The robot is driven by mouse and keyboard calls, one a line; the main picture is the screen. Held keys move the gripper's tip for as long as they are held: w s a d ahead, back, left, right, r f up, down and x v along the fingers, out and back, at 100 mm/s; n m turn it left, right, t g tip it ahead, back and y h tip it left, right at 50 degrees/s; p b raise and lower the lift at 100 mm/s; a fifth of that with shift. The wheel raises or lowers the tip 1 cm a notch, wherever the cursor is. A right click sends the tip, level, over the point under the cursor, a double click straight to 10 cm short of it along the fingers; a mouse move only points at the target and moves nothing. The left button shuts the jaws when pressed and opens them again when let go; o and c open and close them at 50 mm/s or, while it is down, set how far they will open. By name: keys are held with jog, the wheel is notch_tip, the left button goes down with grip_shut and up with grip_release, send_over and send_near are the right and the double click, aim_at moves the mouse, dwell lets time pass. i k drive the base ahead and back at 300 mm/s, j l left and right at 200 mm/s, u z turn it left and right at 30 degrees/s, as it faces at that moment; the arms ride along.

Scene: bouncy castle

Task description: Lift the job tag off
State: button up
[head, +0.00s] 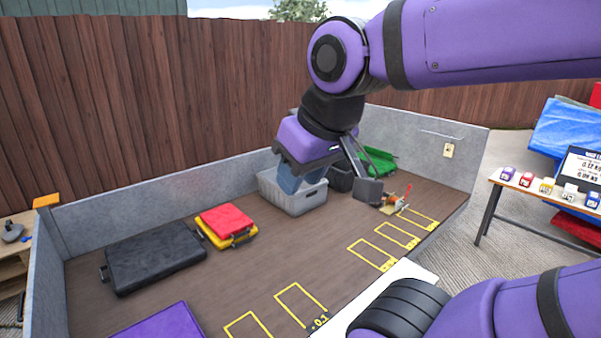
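A small cream tag (449,150) with a dark mark, which looks like the job tag, hangs on the inner face of the grey right-hand side wall (410,142), below a thin pale rail (441,134). My gripper (328,186) points down over the truck-bed-like floor, left of the tag and well apart from it. Its fingers look spread wide, with a grey pad at the right and a blue-grey part at the left. I see nothing held between them. The tag is in clear view.
A grey crate (292,198) and a green bin (378,161) stand near my gripper. Black, red and purple cases lie left. A table (545,195) with small boxes stands right, outside the wall.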

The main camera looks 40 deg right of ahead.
aim_at(449, 149)
jog(key=z, duration=2.15)
jog(key=i+l+z, duration=0.35)
jog(key=i, duration=0.5)
jog(key=i+z, duration=0.4)
jog(key=i, duration=0.45)
jog(key=i+u, duration=0.1)
jog(key=i, duration=0.5)
jog(key=i+l+u, duration=0.1)
jog(key=i, duration=0.5)
jog(key=i+l+u, duration=0.1)
jog(key=i, duration=0.5)
jog(key=i+l+u, duration=0.2)
jog(key=i+u, duration=0.3)
jog(key=i+l+u, duration=0.7)
jog(key=l+u, duration=0.25)
jog(key=i+l+u, duration=0.25)
jog(key=l+u, duration=0.25)
